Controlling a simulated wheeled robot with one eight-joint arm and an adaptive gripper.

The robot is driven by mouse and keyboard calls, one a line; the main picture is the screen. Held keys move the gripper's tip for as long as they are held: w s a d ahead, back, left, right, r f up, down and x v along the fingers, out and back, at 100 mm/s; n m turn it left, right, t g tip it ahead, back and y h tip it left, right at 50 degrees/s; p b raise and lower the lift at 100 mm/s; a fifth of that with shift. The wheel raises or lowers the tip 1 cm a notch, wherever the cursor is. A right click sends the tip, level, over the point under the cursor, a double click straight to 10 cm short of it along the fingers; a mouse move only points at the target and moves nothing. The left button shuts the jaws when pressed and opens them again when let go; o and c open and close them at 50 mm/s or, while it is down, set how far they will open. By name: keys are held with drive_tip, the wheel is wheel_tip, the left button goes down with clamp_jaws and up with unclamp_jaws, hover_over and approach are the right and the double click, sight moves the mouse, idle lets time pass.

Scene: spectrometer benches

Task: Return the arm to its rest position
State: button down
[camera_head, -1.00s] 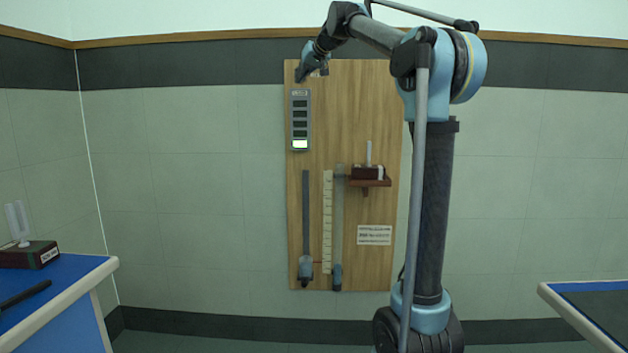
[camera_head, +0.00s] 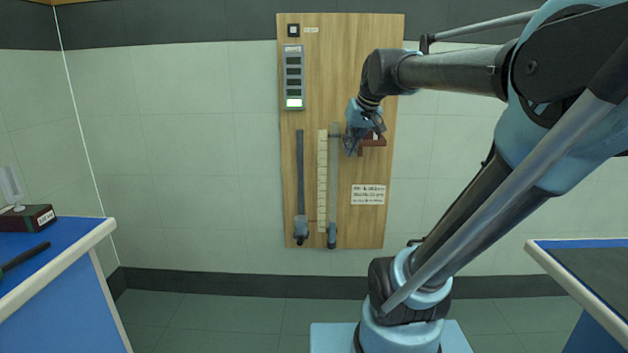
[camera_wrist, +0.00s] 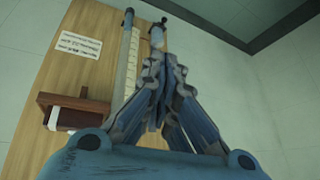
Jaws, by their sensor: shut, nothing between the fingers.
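My gripper (camera_head: 352,148) hangs from my bent arm in the head view, in front of the right part of the wooden wall panel (camera_head: 348,222). In the wrist view my gripper (camera_wrist: 158,62) has its fingers together with nothing between them. It partly covers a small dark red shelf (camera_head: 374,142) on the panel in the head view. The shelf shows on the left of the wrist view (camera_wrist: 72,112). I cannot tell the exact gap between my gripper and the panel.
The panel carries a box with a lit green-white display (camera_head: 293,102), a pale scale (camera_head: 322,180), dark vertical rods and a white label (camera_head: 368,194). Blue benches stand at the left (camera_head: 60,262) and right (camera_head: 580,246). The floor between them (camera_head: 240,315) is clear.

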drive_tip(key=s+d+f+m+g+h, duration=0.1)
drive_tip(key=s+d+f, duration=0.3)
drive_tip(key=s+f, duration=0.6)
drive_tip(key=s+d+f+m+g+h, duration=0.1)
drive_tip(key=s+d+f, duration=0.3)
drive_tip(key=s+f, duration=0.7)
wheel_tip(320, 180, down, 4)
drive_tip(key=shift+d+f+g+h, duration=0.2)
drive_tip(key=shift+g+h, duration=0.2)
drive_tip(key=shift+g, duration=0.2)
drive_tip(key=shift+a, duration=0.15)
